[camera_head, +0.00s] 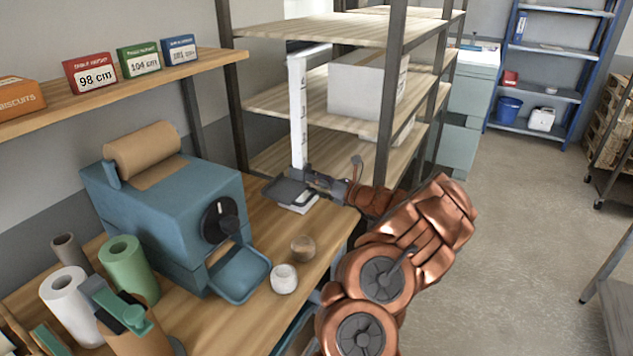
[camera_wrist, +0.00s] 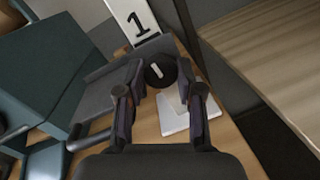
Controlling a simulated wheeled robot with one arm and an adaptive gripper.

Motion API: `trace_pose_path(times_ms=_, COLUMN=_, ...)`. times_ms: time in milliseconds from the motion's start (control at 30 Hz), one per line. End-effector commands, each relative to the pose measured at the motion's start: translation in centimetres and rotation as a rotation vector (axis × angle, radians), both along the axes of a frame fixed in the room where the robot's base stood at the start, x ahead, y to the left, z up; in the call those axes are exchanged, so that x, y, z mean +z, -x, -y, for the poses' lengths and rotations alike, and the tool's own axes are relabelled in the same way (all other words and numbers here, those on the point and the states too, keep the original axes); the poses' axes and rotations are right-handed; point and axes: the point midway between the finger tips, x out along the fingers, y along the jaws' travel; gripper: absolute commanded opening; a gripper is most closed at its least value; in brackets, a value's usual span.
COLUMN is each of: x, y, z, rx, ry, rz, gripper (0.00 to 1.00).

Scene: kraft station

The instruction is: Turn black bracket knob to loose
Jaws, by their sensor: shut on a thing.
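The black bracket knob (camera_wrist: 160,73), round with a pale pointer line, shows in the wrist view between my fingertips. My gripper (camera_wrist: 160,82) is shut on it, with one finger on each side. The white upright post (camera_wrist: 134,20) behind it carries a black number 1. In the head view the post (camera_head: 298,110) stands on the bench, with the dark bracket (camera_head: 288,190) low on it. My gripper (camera_head: 312,178) reaches the bracket from the right and hides the knob there. The white base plate (camera_wrist: 173,115) lies below the knob.
A blue machine with a black dial (camera_head: 150,205) stands left of the post. A white roll (camera_head: 284,279) and a brown roll (camera_head: 303,248) sit on the bench front. Wooden shelves (camera_head: 330,85) rise behind and right.

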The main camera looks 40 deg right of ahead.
Motion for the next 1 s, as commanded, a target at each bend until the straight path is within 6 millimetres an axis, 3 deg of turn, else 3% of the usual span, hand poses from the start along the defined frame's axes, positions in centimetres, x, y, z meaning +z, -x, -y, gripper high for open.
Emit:
trace_pose_path(times_ms=433, x=-0.1, y=0.03, z=0.08, rx=-0.002, ry=0.068, rz=0.02, gripper=0.01)
trace_pose_path(times_ms=467, x=-0.1, y=0.02, z=0.08, rx=-0.002, ry=0.068, rz=0.02, gripper=0.38)
trace_pose_path(times_ms=500, x=-0.1, y=0.02, z=0.08, rx=-0.002, ry=0.068, rz=0.02, gripper=0.42)
trace_pose_path(times_ms=700, x=-0.05, y=0.0, z=0.04, rx=-0.001, ry=0.068, rz=0.02, gripper=0.61)
trace_pose_path(times_ms=1000, x=-0.04, y=0.13, z=0.06, rx=-0.002, ry=0.067, rz=0.021, gripper=0.61)
